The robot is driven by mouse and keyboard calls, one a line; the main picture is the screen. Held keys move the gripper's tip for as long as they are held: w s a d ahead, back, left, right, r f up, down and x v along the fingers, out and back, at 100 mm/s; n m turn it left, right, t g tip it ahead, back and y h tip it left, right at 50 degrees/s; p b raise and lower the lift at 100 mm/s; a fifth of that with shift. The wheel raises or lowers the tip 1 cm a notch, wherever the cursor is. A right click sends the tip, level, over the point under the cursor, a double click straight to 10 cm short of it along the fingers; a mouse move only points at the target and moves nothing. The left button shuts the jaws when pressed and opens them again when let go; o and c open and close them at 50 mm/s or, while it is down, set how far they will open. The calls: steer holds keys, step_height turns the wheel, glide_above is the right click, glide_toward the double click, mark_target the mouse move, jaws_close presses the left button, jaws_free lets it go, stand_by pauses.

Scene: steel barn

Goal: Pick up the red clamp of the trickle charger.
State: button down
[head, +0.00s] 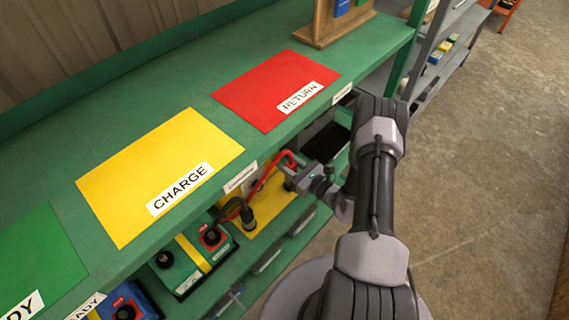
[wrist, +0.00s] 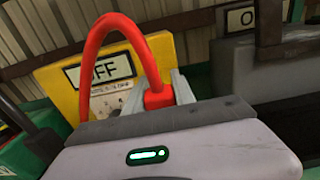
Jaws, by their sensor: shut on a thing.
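My gripper (head: 296,171) reaches in under the green counter, over the shelf below it. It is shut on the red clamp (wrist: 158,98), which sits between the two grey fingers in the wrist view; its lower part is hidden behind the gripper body. A thick red cable (wrist: 108,24) loops up from the clamp and down to the left. In the head view the red cable (head: 266,178) runs down left from my gripper toward a black part (head: 248,220) on a yellow base. A yellow panel labelled OFF (wrist: 66,92) stands behind the clamp.
The green counter (head: 232,157) above carries green, yellow CHARGE (head: 150,160) and red RETURN (head: 262,85) mats. Its front edge overhangs the shelf. Green (head: 188,266) and blue (head: 125,302) boxes stand lower left. A dark grey case (wrist: 240,75) stands right in the wrist view.

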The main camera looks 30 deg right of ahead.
steer(key=s+r+p, duration=0.2)
steer(key=s, duration=0.6)
steer(key=s+r+p, duration=0.3)
steer(key=s, duration=0.5)
steer(key=shift+a+p, duration=0.2)
steer(key=shift+p, duration=0.1)
steer(key=shift+r, duration=0.15)
